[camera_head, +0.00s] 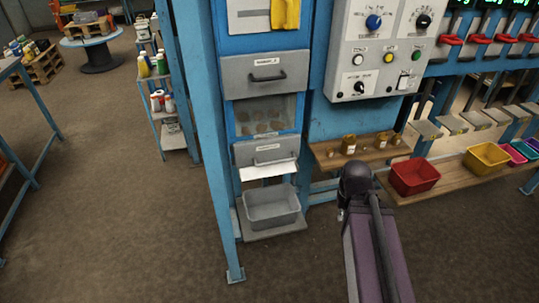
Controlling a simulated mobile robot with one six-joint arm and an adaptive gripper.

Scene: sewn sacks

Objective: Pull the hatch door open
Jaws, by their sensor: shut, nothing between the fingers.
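The upper grey panel (240,85) is shut flat and has a dark bar handle (268,77). The lower grey panel (243,155) has a thinner handle and also looks shut. Their labels are too small to read, so I cannot tell which is the hatch door. My arm (375,255) rises from the bottom edge to a dark rounded joint, right of the cabinet and apart from both handles. My gripper does not show.
Below the panels, a white flap juts out above a grey bin (272,208). A control box (378,50) with knobs hangs to the right. The floor in front is clear.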

